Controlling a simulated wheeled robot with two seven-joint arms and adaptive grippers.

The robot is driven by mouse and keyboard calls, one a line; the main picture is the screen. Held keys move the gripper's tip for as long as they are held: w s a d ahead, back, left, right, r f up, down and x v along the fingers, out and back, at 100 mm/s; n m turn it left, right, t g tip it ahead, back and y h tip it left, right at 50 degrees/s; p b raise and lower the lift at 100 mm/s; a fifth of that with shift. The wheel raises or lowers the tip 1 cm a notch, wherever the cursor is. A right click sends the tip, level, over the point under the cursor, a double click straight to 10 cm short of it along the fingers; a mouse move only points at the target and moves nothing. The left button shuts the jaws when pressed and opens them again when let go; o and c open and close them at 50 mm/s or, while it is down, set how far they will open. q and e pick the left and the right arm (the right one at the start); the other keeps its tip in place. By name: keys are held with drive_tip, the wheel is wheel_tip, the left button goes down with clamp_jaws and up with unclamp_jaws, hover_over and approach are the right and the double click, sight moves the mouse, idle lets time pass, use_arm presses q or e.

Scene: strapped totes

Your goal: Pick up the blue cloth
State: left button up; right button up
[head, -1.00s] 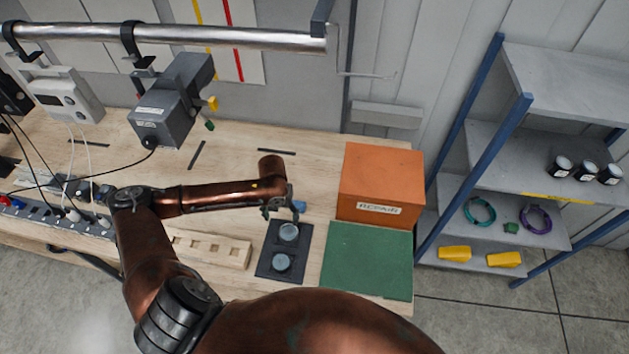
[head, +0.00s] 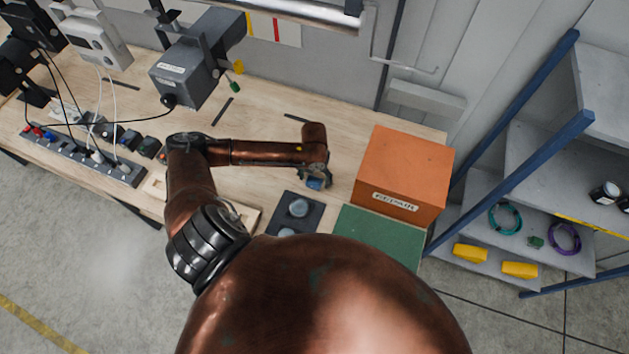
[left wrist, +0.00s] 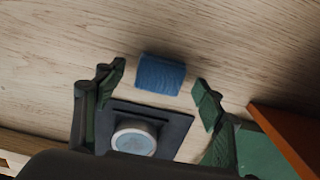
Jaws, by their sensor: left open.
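The blue cloth (head: 314,184) is a small folded or rolled piece on the wooden bench, just behind the dark tray and partly hidden by my left gripper (head: 313,178) in the head view. In the left wrist view the cloth (left wrist: 161,74) lies between and slightly beyond the green-padded fingertips of my left gripper (left wrist: 158,79). The fingers are open, with a gap on each side of the cloth. I cannot tell the exact height of the fingertips above the bench. My right gripper is not in view.
The dark tray (head: 283,211) with round lidded tins sits in front of the cloth. A power strip (head: 80,155) with cables lies left. Bench behind the cloth is clear.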

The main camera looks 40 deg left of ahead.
use_arm(q)
drive_tip(key=shift+f, duration=0.7)
drive_tip(key=shift+c, duration=0.5)
drive_tip(key=c, duration=0.9)
